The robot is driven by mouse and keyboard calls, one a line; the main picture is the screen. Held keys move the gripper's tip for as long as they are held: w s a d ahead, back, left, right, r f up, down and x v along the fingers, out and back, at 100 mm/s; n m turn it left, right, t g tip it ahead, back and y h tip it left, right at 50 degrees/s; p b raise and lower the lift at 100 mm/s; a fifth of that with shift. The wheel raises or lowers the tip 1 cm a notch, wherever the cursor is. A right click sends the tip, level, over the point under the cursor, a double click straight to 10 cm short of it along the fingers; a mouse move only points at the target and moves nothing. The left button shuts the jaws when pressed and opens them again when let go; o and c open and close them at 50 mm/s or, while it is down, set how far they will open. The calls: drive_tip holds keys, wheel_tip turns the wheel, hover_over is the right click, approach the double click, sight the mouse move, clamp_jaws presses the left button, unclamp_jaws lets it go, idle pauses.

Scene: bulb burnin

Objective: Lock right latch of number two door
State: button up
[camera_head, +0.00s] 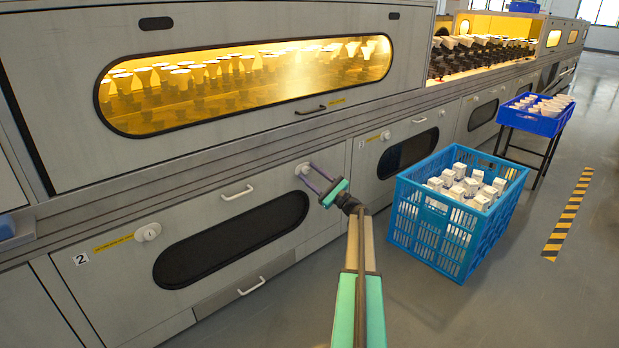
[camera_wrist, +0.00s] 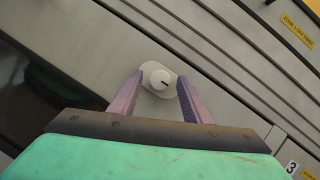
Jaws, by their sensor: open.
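The number two door (camera_head: 230,211) is a grey lower panel with a dark oval window, and it looks closed. Its right latch (camera_head: 302,168) is a round white knob on a pale plate. The left latch (camera_head: 148,231) is a similar white knob near the "2" label (camera_head: 81,259).
A white handle (camera_head: 236,192) sits on the door's upper part. The number three door (camera_head: 408,150) is to the right. A blue crate (camera_head: 440,240) of white boxes stands on the floor right of my arm. Grey floor (camera_head: 540,290) lies open farther right.

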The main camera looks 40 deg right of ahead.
clamp_jaws()
drive_tip(key=shift+a, duration=0.2)
drive_tip(key=shift+w, duration=0.15)
